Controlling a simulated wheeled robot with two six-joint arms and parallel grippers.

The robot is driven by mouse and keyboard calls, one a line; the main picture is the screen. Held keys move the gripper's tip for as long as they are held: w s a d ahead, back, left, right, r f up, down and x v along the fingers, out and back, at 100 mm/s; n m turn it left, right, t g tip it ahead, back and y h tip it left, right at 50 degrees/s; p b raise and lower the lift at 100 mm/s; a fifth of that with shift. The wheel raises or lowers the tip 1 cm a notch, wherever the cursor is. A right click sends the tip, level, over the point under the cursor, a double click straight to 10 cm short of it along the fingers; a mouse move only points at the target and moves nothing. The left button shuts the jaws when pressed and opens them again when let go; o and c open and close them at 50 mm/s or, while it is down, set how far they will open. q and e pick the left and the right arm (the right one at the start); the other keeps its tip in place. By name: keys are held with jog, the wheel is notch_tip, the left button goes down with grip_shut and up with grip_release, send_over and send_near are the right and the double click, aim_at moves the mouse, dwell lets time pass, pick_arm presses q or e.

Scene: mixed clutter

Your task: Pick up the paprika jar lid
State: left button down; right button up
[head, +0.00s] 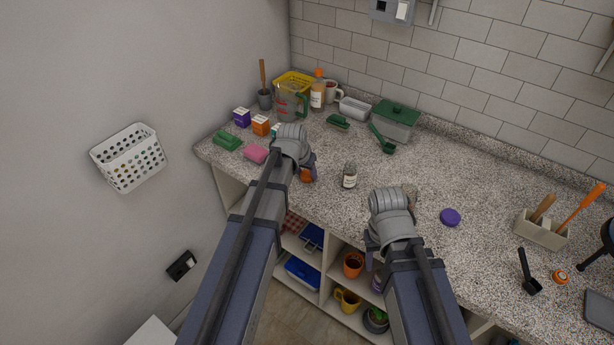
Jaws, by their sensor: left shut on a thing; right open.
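My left gripper (308,172) is at the counter's front edge, its fingers mostly hidden by my own wrist. It is shut on an orange-brown thing (306,176), which looks like a small jar, mostly covered. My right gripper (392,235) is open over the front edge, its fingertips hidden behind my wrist. A round purple lid (450,217) lies flat on the counter to its right. A small orange lid-like piece (560,277) lies farther right. I cannot tell from the picture which of these is the paprika lid. A small glass jar (349,177) stands between my grippers.
A black scoop (529,272) and a utensil holder (541,230) are at the right. A green-lidded container (394,121), a green scoop (382,140) and a bottle (317,95) stand at the back. Sponges (228,140) and small boxes are at the left.

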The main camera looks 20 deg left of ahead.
pick_arm(q)
jog(key=shift+r, duration=0.15)
notch_tip(320, 180, up, 10)
jog(key=p, duration=1)
notch_tip(320, 180, up, 5)
jog(key=p, duration=0.5)
send_over(306, 176)
jog(key=shift+w, duration=0.1)
jog(key=shift+f, duration=0.2)
